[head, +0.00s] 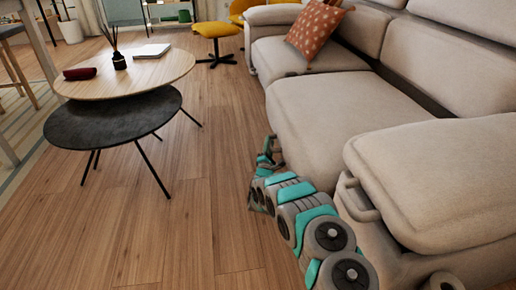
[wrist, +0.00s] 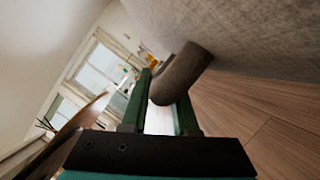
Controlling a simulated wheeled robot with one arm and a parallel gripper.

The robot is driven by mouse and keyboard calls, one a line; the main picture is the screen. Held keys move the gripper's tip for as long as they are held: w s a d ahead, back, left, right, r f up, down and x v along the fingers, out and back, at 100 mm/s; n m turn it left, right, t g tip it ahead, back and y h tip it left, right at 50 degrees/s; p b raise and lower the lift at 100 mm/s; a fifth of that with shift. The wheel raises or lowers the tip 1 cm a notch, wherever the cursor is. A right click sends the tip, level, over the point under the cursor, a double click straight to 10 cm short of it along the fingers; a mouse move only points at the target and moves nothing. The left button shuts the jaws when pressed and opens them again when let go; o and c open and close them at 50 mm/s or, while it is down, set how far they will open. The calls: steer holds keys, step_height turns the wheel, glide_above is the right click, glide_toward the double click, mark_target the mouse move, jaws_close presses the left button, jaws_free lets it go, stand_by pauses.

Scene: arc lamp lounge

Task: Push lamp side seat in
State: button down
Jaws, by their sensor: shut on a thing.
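The beige sofa has a middle seat (head: 335,105) and a far seat (head: 290,58) side by side. I see no lamp, so I cannot tell from it which seat is the lamp side one. My gripper (head: 268,152) is at the front of the middle seat, low beside its front face. In the wrist view a curved grey-brown handle (wrist: 182,72) sticks out from the fabric front (wrist: 250,35), between the green fingers of my gripper (wrist: 160,98). My gripper is shut on this handle. In the head view my arm hides the handle.
A padded near section (head: 440,175) with its own front handle (head: 358,196) stands right of my arm. A round wooden table (head: 155,68) and a lower dark table (head: 85,125) stand left. The wood floor (head: 200,190) between is clear. A patterned cushion (head: 315,28) lies on the sofa.

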mark_target(280, 147)
steer(key=d, duration=0.2)
steer(key=w+d, duration=0.1)
steer(key=d, duration=0.2)
steer(key=shift+d, duration=0.1)
steer(key=c, duration=0.7)
jaws_free()
steer(key=shift+s+a+f, duration=0.15)
steer(key=shift+s+a, duration=0.15)
steer(key=shift+s, duration=0.2)
steer(key=v, duration=0.6)
steer(key=shift+s+f+p, duration=0.15)
steer(key=shift+s+p, duration=0.2)
steer(key=shift+s, duration=0.05)
